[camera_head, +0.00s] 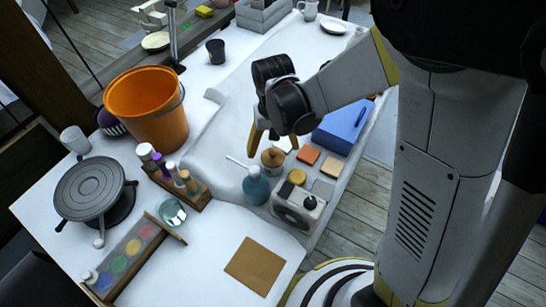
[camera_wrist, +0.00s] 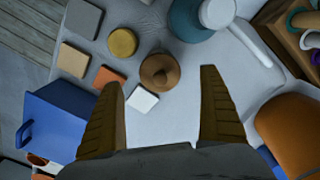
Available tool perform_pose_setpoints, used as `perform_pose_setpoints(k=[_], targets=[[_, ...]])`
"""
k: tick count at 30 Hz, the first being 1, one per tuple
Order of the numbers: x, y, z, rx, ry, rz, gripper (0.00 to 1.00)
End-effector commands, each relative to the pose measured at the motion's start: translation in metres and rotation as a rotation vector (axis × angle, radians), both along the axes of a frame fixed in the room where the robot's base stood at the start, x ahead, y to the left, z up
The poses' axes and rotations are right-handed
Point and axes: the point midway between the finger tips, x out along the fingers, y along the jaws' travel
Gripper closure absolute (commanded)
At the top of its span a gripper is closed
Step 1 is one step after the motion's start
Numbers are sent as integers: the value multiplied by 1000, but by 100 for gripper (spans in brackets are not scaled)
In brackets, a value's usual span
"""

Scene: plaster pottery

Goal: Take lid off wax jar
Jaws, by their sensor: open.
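The wax jar (camera_head: 272,160) is a small round brown jar with a lid and a knob on top. It stands upright on the white table, and its lid (camera_wrist: 160,70) shows from above in the wrist view with the knob near its middle. The lid appears seated on the jar. My gripper (camera_head: 262,140) is open and hangs above and just behind the jar in the head view. In the wrist view my gripper (camera_wrist: 166,80) has its two yellow-brown fingers apart, with the jar between and beyond the tips. Nothing is held.
A teal bottle (camera_head: 256,186) stands close to the jar. Coloured tiles (camera_head: 308,155), a yellow round piece (camera_wrist: 122,42) and a white tile (camera_wrist: 142,99) lie nearby. A blue box (camera_head: 343,126) and an orange bucket (camera_head: 148,108) stand farther off. A brown board (camera_head: 255,266) lies at the front.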

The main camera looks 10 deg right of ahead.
Motion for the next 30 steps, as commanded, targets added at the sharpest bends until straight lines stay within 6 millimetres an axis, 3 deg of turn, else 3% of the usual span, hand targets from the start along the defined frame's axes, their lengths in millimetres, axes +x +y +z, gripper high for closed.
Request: perform_pose_setpoints(k=[7,15,16,21,30], targets=[[3,0,-41,0,0,0,10],[3,0,-45,0,0,0,10],[3,0,-45,0,0,0,16],[3,0,-45,0,0,0,62],[3,0,-44,0,0,0,63]])
